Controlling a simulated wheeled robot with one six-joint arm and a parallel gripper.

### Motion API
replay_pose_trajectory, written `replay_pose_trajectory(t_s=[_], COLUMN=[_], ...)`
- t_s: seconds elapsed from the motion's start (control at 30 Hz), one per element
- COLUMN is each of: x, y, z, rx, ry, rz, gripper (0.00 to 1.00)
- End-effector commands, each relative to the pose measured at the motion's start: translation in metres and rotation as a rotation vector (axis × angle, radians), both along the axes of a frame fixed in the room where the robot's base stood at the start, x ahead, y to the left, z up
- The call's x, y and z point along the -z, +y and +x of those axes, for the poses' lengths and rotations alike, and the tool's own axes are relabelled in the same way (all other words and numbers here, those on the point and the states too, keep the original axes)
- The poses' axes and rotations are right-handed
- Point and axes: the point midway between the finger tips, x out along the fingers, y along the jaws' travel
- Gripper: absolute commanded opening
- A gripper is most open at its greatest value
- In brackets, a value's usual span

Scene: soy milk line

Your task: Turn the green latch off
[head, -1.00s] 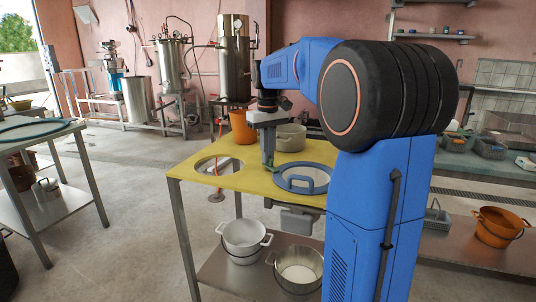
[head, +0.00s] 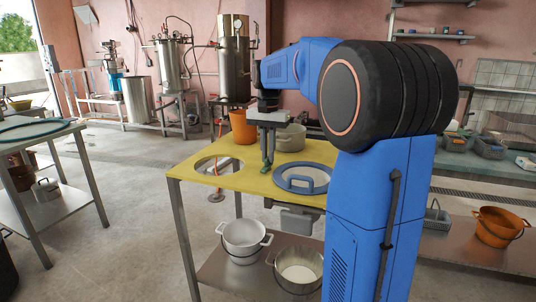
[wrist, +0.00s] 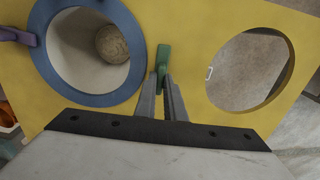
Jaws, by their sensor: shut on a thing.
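In the head view my gripper (head: 268,163) is at the latch (head: 265,170), which shows only as a small green bit by the fingertips.
A grey pot (head: 291,139) and an orange bucket (head: 242,128) stand behind. Pots stand on the lower shelf.

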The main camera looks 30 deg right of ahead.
Motion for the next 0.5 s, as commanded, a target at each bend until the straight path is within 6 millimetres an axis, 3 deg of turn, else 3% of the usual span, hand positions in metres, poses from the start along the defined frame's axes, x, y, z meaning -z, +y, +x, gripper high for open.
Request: replay_pose_trajectory(t_s=[0.5], x=[-0.0009], y=[-0.0003], z=[0.0005], rx=[0.161], ry=[-0.003], rz=[-0.001], gripper=[0.00])
